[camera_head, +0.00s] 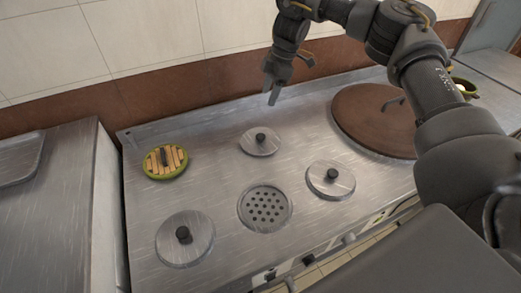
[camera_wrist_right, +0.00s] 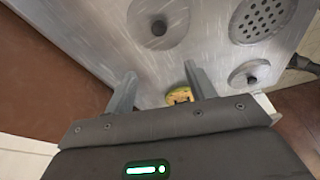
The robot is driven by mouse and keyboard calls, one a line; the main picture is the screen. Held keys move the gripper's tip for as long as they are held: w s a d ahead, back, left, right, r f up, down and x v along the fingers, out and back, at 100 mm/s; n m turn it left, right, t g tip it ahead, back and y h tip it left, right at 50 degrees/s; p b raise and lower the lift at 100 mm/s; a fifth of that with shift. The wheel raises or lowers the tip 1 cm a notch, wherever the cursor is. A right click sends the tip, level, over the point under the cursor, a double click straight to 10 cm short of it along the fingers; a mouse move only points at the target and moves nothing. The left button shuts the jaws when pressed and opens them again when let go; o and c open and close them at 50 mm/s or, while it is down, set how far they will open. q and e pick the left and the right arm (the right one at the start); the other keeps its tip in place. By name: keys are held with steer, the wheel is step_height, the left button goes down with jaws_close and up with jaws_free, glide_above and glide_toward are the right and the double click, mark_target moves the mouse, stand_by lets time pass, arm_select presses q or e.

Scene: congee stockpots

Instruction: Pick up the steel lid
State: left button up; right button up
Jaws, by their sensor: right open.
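Three round steel lids with black knobs lie on the steel counter: one at the back middle (camera_head: 255,149), one at the right (camera_head: 318,188) and one at the front left (camera_head: 171,251). The back middle one also shows at the top of the right wrist view (camera_wrist_right: 172,38), and the front left one at its right (camera_wrist_right: 238,78). My right gripper (camera_head: 272,98) is above the counter's back part, behind and apart from the back middle lid. Its fingers (camera_wrist_right: 160,72) are spread with nothing between them. My left gripper is not in view.
A round wooden lid with a green rim (camera_head: 154,172) lies at the left. A perforated steel drain (camera_head: 265,190) sits between the lids. A large brown lid (camera_head: 365,110) with a handle is at the right, partly behind my right arm. A tiled wall stands behind.

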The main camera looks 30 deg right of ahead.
step_height(320, 180, down, 6)
steer(key=b, duration=0.4)
glide_above(261, 136)
steer(key=d, duration=0.1)
steer(key=shift+d+f+b, duration=0.2)
steer(key=shift+f+b, duration=0.15)
steer(key=shift+f, duration=2.4)
steer(key=shift+x, duration=2.6)
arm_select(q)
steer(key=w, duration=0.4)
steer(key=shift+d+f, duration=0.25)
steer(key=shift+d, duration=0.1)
arm_select(e)
steer(key=shift+s+d, duration=0.15)
steer(key=shift+s, duration=0.05)
steer(key=shift+c, duration=0.4)
steer(key=c, duration=0.9)
steer(key=shift+c, duration=0.5)
